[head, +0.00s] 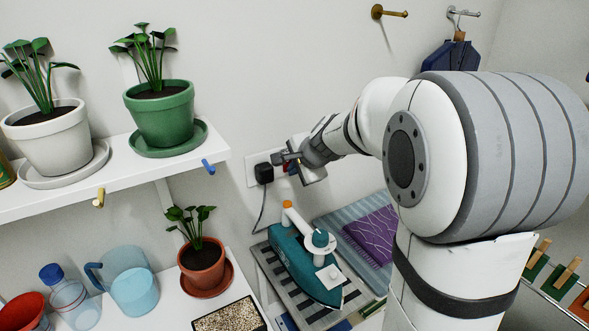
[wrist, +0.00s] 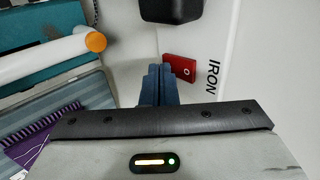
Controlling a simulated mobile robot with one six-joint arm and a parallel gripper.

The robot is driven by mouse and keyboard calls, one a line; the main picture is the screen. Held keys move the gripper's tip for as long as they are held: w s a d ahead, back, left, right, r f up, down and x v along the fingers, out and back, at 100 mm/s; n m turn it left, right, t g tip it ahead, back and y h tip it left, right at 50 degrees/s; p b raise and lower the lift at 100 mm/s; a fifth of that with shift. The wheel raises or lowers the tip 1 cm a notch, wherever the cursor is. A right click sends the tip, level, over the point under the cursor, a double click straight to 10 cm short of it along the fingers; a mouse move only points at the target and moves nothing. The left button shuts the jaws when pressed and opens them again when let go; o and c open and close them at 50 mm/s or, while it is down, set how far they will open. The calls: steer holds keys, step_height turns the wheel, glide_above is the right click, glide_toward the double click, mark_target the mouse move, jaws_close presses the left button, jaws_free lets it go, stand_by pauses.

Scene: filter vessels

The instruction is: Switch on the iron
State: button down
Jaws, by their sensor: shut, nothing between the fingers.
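The teal iron (head: 292,262) with a white handle and orange end rests on a striped stand below the wall socket. It also shows at the upper left of the wrist view (wrist: 38,28). A red rocker switch (wrist: 180,69) marked with a white circle sits on a white wall plate beside the label "IRON" (wrist: 213,77). A black plug (head: 264,173) is in the socket, its cord hanging down. My gripper (wrist: 159,72) is shut and empty, its fingertips close by the switch's left edge. I cannot tell whether they touch it. In the head view my gripper (head: 279,158) partly covers the plate.
A white shelf (head: 215,158) with potted plants and pegs is left of my gripper. Below are a small potted plant (head: 201,258), a blue watering can (head: 131,284) and a bottle. A folded purple cloth (head: 371,232) lies right of the iron. Wall hooks are above.

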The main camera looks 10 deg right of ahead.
steer(key=shift+w+b, duration=0.2)
steer(key=shift+b, duration=0.65)
steer(key=shift+r+p, duration=0.7)
steer(key=shift+r, duration=0.1)
steer(key=shift+s, duration=0.15)
steer(key=s+f+b+v, duration=0.1)
steer(key=v, duration=1.2)
steer(key=shift+s+d+f, duration=0.3)
steer(key=shift+s+f, duration=0.05)
